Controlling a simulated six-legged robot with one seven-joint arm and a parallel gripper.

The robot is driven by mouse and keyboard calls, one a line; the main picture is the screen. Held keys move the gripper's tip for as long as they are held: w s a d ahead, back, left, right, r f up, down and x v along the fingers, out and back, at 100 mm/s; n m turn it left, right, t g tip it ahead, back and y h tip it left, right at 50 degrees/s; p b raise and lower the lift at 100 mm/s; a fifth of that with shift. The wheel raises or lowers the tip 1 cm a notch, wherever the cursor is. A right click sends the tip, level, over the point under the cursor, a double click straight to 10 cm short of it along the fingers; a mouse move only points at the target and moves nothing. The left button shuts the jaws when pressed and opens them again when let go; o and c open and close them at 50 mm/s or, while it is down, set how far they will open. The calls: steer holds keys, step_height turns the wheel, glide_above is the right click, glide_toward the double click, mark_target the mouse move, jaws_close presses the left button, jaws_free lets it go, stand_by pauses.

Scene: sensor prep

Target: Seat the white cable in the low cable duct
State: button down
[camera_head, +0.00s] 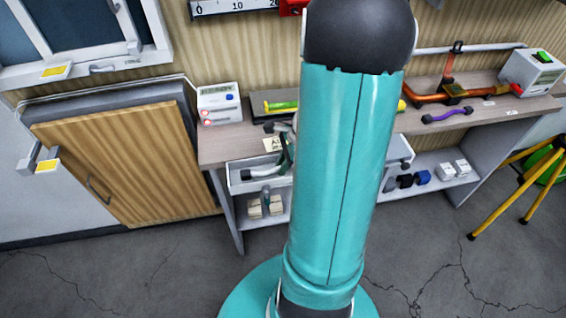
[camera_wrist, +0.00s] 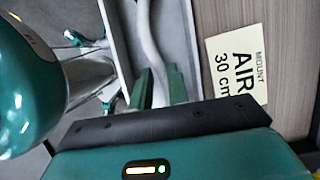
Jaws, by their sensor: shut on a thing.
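My gripper (camera_wrist: 160,78) has its two green fingers shut on the white cable (camera_wrist: 150,38) in the wrist view. The cable runs up from between the fingers, along a grey channel that looks like the low cable duct (camera_wrist: 187,30). In the head view the pale duct (camera_head: 234,181) hangs at the bench's front, below the top. A whitish cable length (camera_head: 262,173) with a dark end shows at its left part. My gripper (camera_head: 285,158) is at the duct, partly hidden by my arm. My arm also hides the duct's middle. I cannot tell how deep the cable sits.
A card reading "MOUNT AIR 30 cm" (camera_wrist: 240,75) lies on the bench top beside the duct. A white instrument box (camera_head: 219,103) stands at the bench's left. A yellow tripod (camera_head: 497,190) stands beyond.

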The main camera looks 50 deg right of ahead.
steer(key=shift+f, duration=0.4)
stand_by(0.5)
steer(key=c, duration=1)
jaws_free()
steer(key=shift+r, duration=0.55)
steer(key=shift+o, duration=0.9)
steer(key=shift+r, duration=0.2)
steer(key=shift+o, duration=0.3)
steer(key=shift+r, duration=2.75)
